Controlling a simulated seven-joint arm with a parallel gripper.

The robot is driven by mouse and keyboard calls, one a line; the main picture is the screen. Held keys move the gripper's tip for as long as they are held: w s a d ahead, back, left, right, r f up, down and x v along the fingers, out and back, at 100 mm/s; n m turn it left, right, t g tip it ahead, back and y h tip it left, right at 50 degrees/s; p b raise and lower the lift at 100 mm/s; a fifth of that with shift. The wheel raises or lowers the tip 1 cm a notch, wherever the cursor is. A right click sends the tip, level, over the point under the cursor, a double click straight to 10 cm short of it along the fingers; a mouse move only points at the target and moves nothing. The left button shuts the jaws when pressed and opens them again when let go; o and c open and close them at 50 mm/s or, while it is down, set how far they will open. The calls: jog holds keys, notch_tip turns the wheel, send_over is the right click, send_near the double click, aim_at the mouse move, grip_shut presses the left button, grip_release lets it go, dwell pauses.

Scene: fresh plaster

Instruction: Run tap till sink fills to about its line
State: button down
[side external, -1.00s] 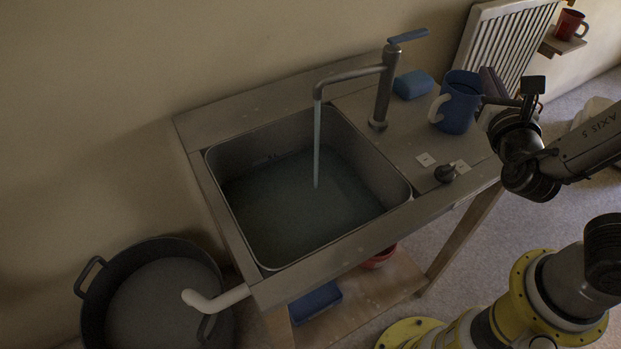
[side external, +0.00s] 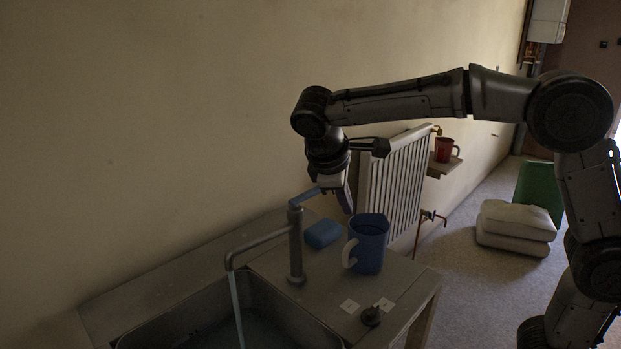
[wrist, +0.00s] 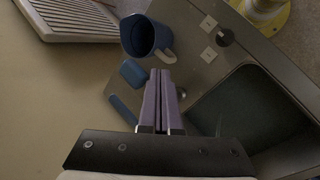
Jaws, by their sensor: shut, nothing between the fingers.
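The grey tap (side external: 296,245) stands behind the sink (side external: 180,313), its blue lever (side external: 304,197) on top. A stream of water (side external: 237,305) runs from its spout into the basin. Water (side external: 255,335) shows in the basin, but the frame cuts off much of it and I cannot make out a fill line. My gripper (side external: 346,205) is shut and empty, just right of the lever; I cannot tell whether they touch. In the wrist view its purple fingers (wrist: 160,74) are pressed together, with the lever (wrist: 123,110) to their left and the sink (wrist: 255,112) to their right.
A blue sponge (side external: 322,233) and a blue mug (side external: 368,243) stand on the counter close below my gripper. A black knob (side external: 371,316) is at the front. A radiator (side external: 394,180) is behind, with a red mug (side external: 446,149) on a shelf beyond.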

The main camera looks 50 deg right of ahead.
jog(key=w+a+r+m+t+y, duration=0.1)
jog(key=w+a+r+m+y, duration=0.15)
jog(key=w+r+y, duration=0.35)
notch_tip(320, 180, up, 3)
jog(key=m+t, duration=0.2)
jog(key=m, duration=0.1)
send_over(313, 192)
jog(key=w+a, duration=0.2)
jog(key=a, duration=0.1)
jog(key=w+d+f, duration=0.4)
jog(key=d+f, duration=0.1)
jog(key=f, duration=0.5)
jog(key=shift+s+a+m, duration=0.1)
jog(key=shift+s+m, duration=0.15)
jog(key=shift+s, duration=1.6)
